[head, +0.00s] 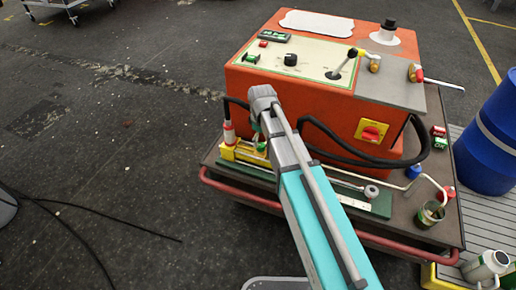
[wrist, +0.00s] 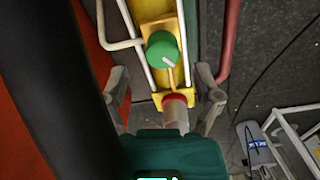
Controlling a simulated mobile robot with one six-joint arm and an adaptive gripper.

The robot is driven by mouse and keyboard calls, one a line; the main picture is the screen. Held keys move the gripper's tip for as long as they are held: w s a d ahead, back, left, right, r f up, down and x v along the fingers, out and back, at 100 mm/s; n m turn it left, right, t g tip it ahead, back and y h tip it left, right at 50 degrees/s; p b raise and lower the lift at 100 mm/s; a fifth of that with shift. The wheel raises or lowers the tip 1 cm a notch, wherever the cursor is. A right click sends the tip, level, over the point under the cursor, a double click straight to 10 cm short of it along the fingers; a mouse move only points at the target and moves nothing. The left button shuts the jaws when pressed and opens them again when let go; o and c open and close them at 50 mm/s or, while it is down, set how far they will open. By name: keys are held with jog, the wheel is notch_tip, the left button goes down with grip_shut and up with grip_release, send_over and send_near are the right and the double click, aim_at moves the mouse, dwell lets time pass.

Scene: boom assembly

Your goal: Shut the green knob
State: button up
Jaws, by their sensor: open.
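The green knob (wrist: 160,46) sits on a yellow block (wrist: 152,12) in the upper middle of the wrist view. The knob also shows small in the head view (head: 262,146), partly behind my arm. My gripper (wrist: 162,85) is open, with one finger on each side of the yellow block. The knob lies a little above the gap between the fingertips, and nothing is held. In the head view my arm hides most of the gripper.
A red-collared cylinder (wrist: 175,110) stands below the knob in the wrist view. White pipes and a red rail (wrist: 229,45) run close by the fingers. A black hose (wrist: 55,90) fills the left side. The orange machine (head: 300,105) rises behind the yellow block in the head view.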

aim_at(261, 144)
jog(key=shift+f+b, duration=1.3)
jog(key=shift+f, duration=0.35)
